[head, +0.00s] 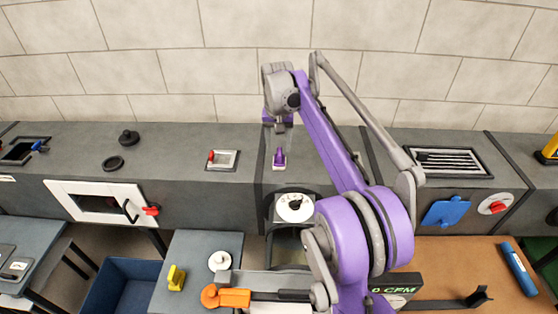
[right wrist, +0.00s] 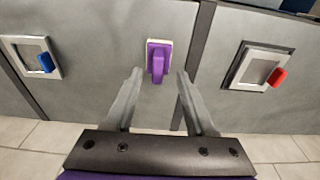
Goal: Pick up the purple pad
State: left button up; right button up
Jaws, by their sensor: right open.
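The purple pad (head: 279,158) stands on the grey duct top near the middle of the head view, with a pale lower edge. In the right wrist view the pad (right wrist: 159,57) shows a purple handle on a purple base with a white rim. My right gripper (head: 279,124) is above the pad. In the right wrist view my right gripper (right wrist: 159,75) is open and empty, its two grey fingers pointing toward the pad, one on each side in the picture. No contact shows. My left gripper is not in view.
A metal-framed plate with a red handle (head: 221,160) is left of the pad. A black knob (head: 129,137) and ring (head: 113,163) are farther left; a grille (head: 448,161) is right. A blue bin (head: 112,286) and a table with a yellow piece (head: 176,278) are in front.

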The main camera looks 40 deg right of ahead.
aim_at(279, 151)
jog(key=f, duration=0.3)
jog(key=shift+d+f, duration=0.2)
jog(key=shift+d, duration=0.05)
jog(key=shift+c, duration=0.2)
grip_shut()
